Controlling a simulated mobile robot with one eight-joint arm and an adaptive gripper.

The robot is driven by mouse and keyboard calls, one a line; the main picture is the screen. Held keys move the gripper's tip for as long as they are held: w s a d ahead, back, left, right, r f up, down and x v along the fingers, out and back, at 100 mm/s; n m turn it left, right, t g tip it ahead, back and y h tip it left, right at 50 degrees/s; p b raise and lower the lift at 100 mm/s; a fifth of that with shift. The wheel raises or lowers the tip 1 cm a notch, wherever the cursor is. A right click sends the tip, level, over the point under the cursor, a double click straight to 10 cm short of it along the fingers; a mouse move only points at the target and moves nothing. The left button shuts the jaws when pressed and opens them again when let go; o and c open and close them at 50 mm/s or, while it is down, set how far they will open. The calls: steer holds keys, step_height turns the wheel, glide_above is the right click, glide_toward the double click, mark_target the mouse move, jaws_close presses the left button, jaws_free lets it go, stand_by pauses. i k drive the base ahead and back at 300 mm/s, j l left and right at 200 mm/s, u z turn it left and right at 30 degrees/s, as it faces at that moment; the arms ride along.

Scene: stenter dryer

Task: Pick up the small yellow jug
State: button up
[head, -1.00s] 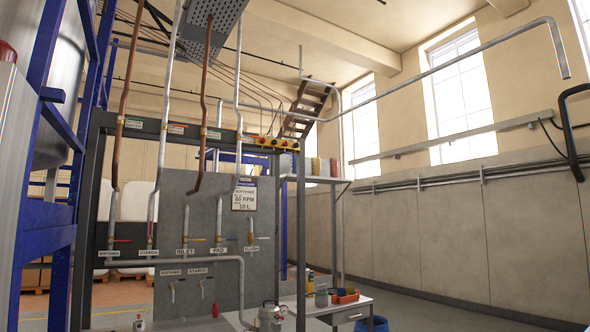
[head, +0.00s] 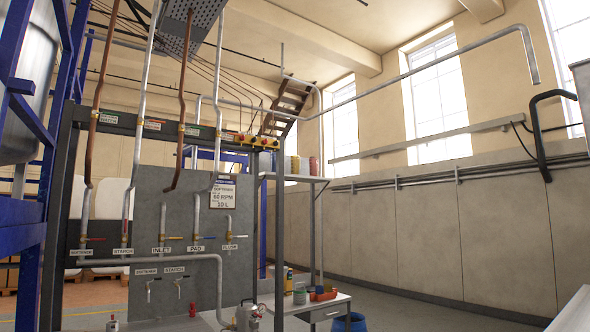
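A small yellow item (head: 289,275) shows at the back of a white-topped table (head: 325,305), low in the middle of the head view. It is too small to tell whether it is the small yellow jug. Close to it on the table are a grey-green container (head: 299,295) and an orange-red tray (head: 323,294). My gripper is not in view, so I cannot see whether it is open or shut.
A grey panel (head: 180,215) with pipes and valves labelled INLET, PAD and FLUSH stands left of the table. A metal pot (head: 249,317) sits in front of it. A blue bin (head: 350,322) stands beside the table. Floor (head: 420,315) is open to the right.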

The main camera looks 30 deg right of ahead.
mark_target(295, 160)
steer(key=i+l+z, duration=0.35)
steer(key=i+z, duration=0.15)
steer(key=i, duration=0.8)
steer(key=i+j+z, duration=0.15)
steer(key=i+z, duration=0.35)
steer(key=i, duration=0.85)
steer(key=i+l, duration=0.75)
steer(key=i, duration=0.05)
